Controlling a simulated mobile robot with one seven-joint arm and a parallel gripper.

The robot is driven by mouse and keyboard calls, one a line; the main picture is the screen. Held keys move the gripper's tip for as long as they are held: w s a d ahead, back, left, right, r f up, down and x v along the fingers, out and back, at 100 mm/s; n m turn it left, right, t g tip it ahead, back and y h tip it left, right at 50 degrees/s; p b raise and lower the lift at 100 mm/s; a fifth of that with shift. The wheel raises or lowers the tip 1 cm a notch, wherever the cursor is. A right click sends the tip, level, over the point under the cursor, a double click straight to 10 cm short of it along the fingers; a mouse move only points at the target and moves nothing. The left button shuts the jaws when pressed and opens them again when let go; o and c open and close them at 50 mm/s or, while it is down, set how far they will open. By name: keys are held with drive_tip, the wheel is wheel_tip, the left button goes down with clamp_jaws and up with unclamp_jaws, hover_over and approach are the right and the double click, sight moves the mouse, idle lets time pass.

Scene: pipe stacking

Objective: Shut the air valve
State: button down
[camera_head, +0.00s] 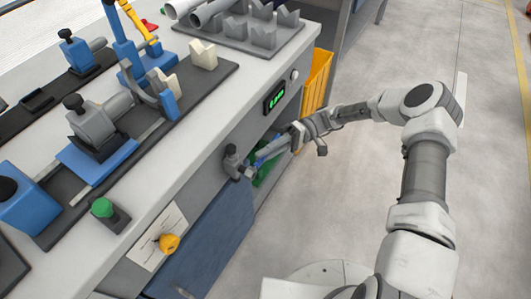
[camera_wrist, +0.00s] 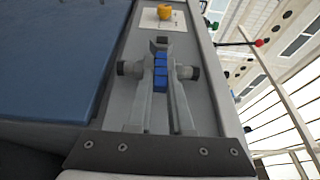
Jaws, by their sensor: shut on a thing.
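The air valve (camera_head: 232,160) is a dark grey fitting on the front face of the workbench. In the wrist view its grey ends show left and right of my fingers, the left end (camera_wrist: 128,68) being clear. A blue handle (camera_wrist: 161,72) shows between the fingers and points along them. My gripper (camera_head: 255,165) reaches the valve from the right in the head view. In the wrist view my gripper (camera_wrist: 161,60) is shut on the blue handle. The fingers partly hide the valve body.
The workbench (camera_head: 175,150) carries a blue-and-grey clamp rig (camera_head: 97,128), a green button (camera_head: 103,208) and a grey rack (camera_head: 262,38). A yellow knob (camera_head: 169,243) sits lower on the front, left of the valve. A yellow bin (camera_head: 318,80) stands beyond the arm. Open floor lies right.

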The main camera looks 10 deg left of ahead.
drive_tip(key=shift+s, duration=0.1)
drive_tip(key=c, duration=0.8)
unclamp_jaws()
drive_tip(key=shift+w+d, duration=0.1)
drive_tip(key=shift+w, duration=0.1)
